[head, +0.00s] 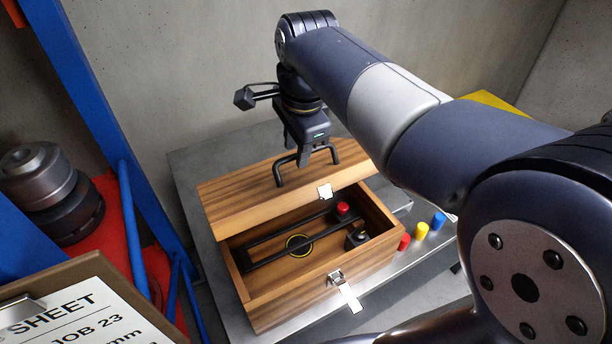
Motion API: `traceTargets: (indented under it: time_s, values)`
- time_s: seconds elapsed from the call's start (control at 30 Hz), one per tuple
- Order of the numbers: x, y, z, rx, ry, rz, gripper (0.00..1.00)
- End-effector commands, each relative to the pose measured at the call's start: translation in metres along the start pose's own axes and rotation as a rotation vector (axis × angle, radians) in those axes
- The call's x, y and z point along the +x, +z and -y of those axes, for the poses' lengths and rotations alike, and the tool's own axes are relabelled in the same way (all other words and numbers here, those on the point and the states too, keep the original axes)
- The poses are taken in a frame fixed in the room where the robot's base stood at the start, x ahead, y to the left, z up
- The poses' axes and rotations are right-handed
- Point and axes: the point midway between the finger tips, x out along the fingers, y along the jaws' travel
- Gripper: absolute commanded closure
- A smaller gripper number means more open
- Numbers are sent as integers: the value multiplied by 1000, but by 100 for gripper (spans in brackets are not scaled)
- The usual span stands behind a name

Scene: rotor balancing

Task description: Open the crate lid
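The wooden crate (292,292) stands on the metal table in the head view, with much of its inside showing. Its lid (240,200) is tilted up partway from the back, outer face toward me. A black bar handle (279,172) sits on the lid. My gripper (306,151) is at the middle of this handle and appears shut on it; the fingertips are small and partly hidden.
Inside the crate are a black frame with a red knob (342,208), a yellow ring (299,245) and a small dark block (356,239). Red, yellow and blue pegs (421,230) stand right of the crate. A blue post (90,95) and clipboard (70,305) are at left.

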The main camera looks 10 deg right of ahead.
Motion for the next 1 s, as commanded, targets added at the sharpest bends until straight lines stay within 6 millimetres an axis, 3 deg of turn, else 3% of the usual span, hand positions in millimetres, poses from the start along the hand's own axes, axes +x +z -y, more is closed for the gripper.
traceTargets:
  time_s: [0.1,0.33,0.77,1.0]
  values:
    - [15,-3,-19,1,-1,-1,67]
    - [26,-7,-38,1,0,0,67]
    - [26,-8,-41,0,-1,0,67]
    - [11,-7,-36,0,0,0,67]
